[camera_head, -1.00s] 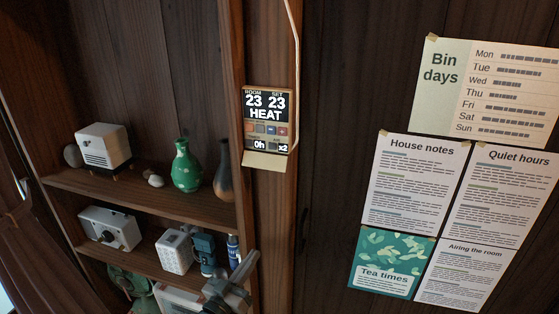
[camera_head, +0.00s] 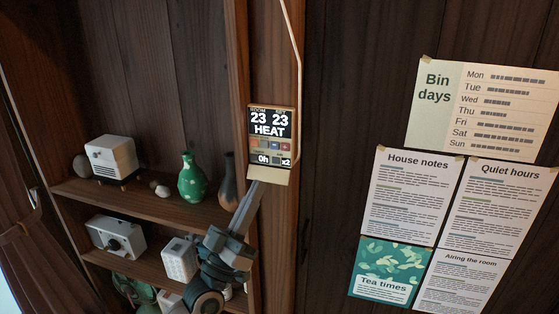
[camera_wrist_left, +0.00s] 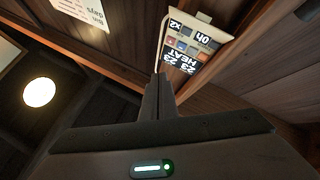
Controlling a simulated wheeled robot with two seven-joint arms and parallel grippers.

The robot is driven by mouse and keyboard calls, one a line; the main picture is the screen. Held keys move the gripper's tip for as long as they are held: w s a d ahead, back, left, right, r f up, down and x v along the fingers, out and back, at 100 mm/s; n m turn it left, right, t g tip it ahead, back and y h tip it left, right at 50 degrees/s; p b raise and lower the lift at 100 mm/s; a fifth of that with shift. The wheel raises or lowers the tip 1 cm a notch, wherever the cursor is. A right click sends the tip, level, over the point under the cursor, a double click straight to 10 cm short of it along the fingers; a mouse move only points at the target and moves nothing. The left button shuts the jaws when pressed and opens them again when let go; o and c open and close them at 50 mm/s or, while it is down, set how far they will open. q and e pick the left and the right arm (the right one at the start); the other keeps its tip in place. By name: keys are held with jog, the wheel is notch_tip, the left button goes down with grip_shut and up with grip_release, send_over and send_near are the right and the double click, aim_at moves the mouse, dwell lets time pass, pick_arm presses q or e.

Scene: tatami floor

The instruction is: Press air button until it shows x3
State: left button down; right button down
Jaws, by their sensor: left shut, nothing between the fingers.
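The wall control panel (camera_head: 271,137) is mounted on the wooden post. Its screen reads room 23, set 23, HEAT, with 0h and x2 along the bottom. A row of small coloured buttons sits under the screen, with smaller buttons beside 0h and x2. My left gripper (camera_head: 256,187) is shut and empty, its fingertips just below the panel's lower edge in the head view. In the left wrist view the panel (camera_wrist_left: 190,45) shows upside down beyond the shut fingers (camera_wrist_left: 160,76). I cannot tell whether the tips touch it. My right gripper is not in view.
Wooden shelves (camera_head: 140,204) on the left hold a white heater-like box (camera_head: 111,157), a green vase (camera_head: 191,178), a dark vase (camera_head: 228,187) and a camera-like box (camera_head: 115,237). Paper notices (camera_head: 413,190) hang on the dark wall to the right. A cable (camera_head: 294,40) runs down to the panel.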

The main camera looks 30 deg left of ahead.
aim_at(269, 173)
pick_arm(q)
jog(key=shift+r, duration=0.1)
dwell(0.4)
jog(key=shift+h, duration=0.3)
jog(key=shift+w+a+b, duration=0.25)
jog(key=shift+w+b, duration=0.1)
jog(key=shift+w, duration=0.8)
jog(key=shift+w+a+b, duration=0.3)
jog(key=shift+w+b, duration=0.05)
jog(key=shift+w, duration=0.8)
jog(key=shift+w+a+b, duration=0.25)
jog(key=shift+w+b, duration=0.1)
jog(key=shift+w, duration=0.8)
jog(key=shift+w+a, duration=0.2)
jog(key=shift+w, duration=0.6)
jog(key=shift+w, duration=0.1)
jog(key=shift+w+a, duration=0.1)
jog(key=shift+w, duration=0.2)
jog(key=shift+w+a+b, duration=0.1)
jog(key=shift+w+b, duration=0.2)
jog(key=shift+w, duration=0.05)
jog(key=shift+s, duration=0.2)
jog(key=shift+s+d+p, duration=0.2)
jog(key=shift+s+p, duration=0.15)
jog(key=shift+s, duration=0.25)
